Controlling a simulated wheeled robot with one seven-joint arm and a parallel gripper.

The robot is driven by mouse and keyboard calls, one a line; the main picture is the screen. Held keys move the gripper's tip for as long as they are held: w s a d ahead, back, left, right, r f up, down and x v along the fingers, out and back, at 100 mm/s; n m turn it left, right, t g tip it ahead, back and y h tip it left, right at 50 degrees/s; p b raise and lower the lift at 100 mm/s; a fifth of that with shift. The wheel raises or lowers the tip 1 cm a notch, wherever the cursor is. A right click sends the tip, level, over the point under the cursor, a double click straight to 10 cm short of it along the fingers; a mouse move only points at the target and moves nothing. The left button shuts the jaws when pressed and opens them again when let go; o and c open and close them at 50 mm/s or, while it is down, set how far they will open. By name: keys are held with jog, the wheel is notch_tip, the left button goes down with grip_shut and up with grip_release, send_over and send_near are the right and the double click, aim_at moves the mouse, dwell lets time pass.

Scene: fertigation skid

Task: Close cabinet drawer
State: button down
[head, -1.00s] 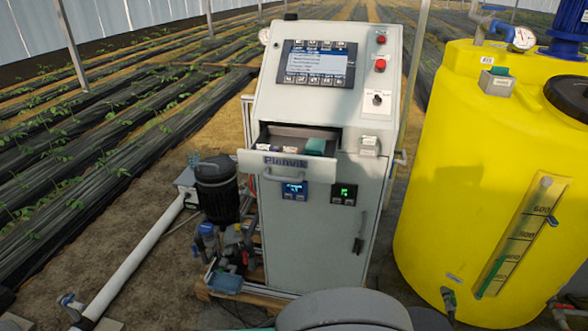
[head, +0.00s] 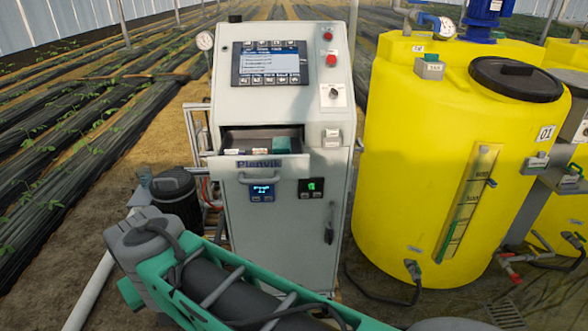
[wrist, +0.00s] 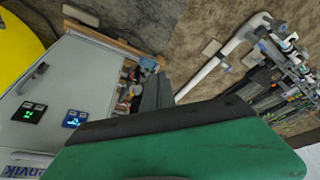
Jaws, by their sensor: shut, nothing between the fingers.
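The grey cabinet (head: 280,240) stands upright in the middle of the head view. Its drawer (head: 225,167) is pulled out below the screen, with a lettered front and a bar handle (head: 258,181). A teal item (head: 282,144) and small pale items lie inside. In the wrist view the cabinet front (wrist: 70,78) is turned sideways, with the drawer front (wrist: 25,157) at the lower left, partly cut off. My gripper (wrist: 160,128), green with a dark edge, fills the bottom of the wrist view. It is shut and empty, apart from the drawer; its tips are not clear.
A yellow tank (head: 410,170) stands right of the cabinet. A dark pump (head: 176,195) and white pipe (head: 90,290) are at the left. A latch handle (head: 329,222) sticks out of the cabinet door. My green arm crosses low in front of the cabinet.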

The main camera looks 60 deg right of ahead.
jog(key=w+d+r+m+h+b, duration=0.1)
jog(key=w+d+r+m+h, duration=0.1)
jog(key=w+d+r+m, duration=0.35)
jog(key=w+d+r+m+h, duration=0.1)
jog(key=w+d+r+m, duration=0.15)
jog(key=d, duration=0.55)
jog(key=m+g+h+b, duration=0.2)
jog(key=m+g+h, duration=0.15)
jog(key=m, duration=1.35)
send_near(265, 170)
jog(key=shift+g, duration=0.25)
jog(key=b+x, duration=0.1)
jog(key=x, duration=0.1)
jog(key=b+x, duration=0.1)
jog(key=x, duration=0.2)
jog(key=s+b+x, duration=0.1)
jog(key=x, duration=0.1)
jog(key=shift+s+f, duration=0.1)
jog(key=shift+f, duration=0.2)
